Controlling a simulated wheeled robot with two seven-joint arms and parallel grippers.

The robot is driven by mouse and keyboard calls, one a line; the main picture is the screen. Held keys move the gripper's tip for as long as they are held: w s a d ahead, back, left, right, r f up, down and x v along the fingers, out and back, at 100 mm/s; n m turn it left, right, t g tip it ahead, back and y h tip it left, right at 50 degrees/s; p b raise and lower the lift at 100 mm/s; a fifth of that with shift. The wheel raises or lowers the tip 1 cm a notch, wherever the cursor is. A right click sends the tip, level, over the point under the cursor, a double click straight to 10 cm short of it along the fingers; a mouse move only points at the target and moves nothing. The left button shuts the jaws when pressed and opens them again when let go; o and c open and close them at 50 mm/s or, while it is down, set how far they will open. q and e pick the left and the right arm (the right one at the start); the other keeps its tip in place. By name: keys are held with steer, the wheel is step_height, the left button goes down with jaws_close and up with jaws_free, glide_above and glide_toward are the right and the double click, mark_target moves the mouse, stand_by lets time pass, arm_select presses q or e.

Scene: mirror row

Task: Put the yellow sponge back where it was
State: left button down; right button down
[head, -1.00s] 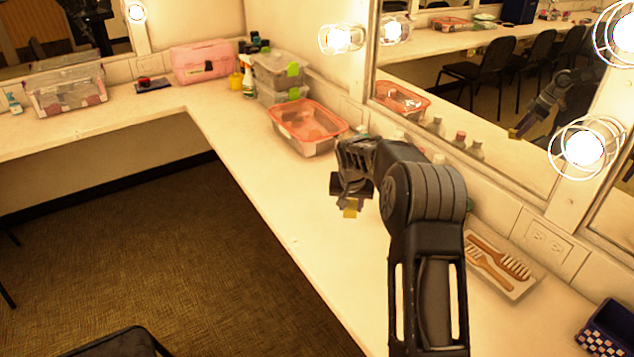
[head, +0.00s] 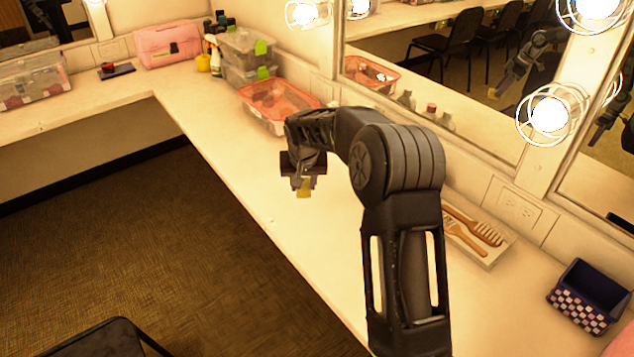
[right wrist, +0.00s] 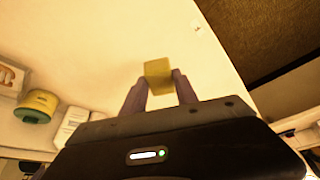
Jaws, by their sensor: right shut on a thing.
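The yellow sponge (head: 304,187) is a small yellow block between the fingertips of my right gripper (head: 303,182). In the right wrist view the sponge (right wrist: 158,75) sticks out past the two fingers of the right gripper (right wrist: 160,92), which are shut on it. It is held above the white counter (head: 290,222), near the counter's front edge; its height is hard to tell. My right arm hides part of the counter behind it. My left gripper is not in view.
A red-rimmed clear container (head: 277,105) stands beyond the gripper. A white tray with wooden brushes (head: 478,236) lies right of my arm, and a dark checkered box (head: 590,297) stands farther right. A mirror (head: 450,75) runs behind the counter. A chair (head: 100,340) stands at the lower left.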

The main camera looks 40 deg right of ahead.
steer(key=s+a+r+n, duration=0.2)
steer(key=s+a, duration=0.1)
steer(key=a, duration=0.5)
steer(key=s+a+r+n+y, duration=0.1)
steer(key=s+a+n, duration=0.1)
steer(key=a, duration=0.6)
steer(key=s+a+r+n+y, duration=0.1)
steer(key=s+a, duration=0.3)
steer(key=a, duration=0.4)
steer(key=shift+r+n+t, duration=0.3)
steer(key=shift+r+n, duration=0.4)
steer(key=shift+r, duration=0.15)
steer(key=shift+a, duration=0.15)
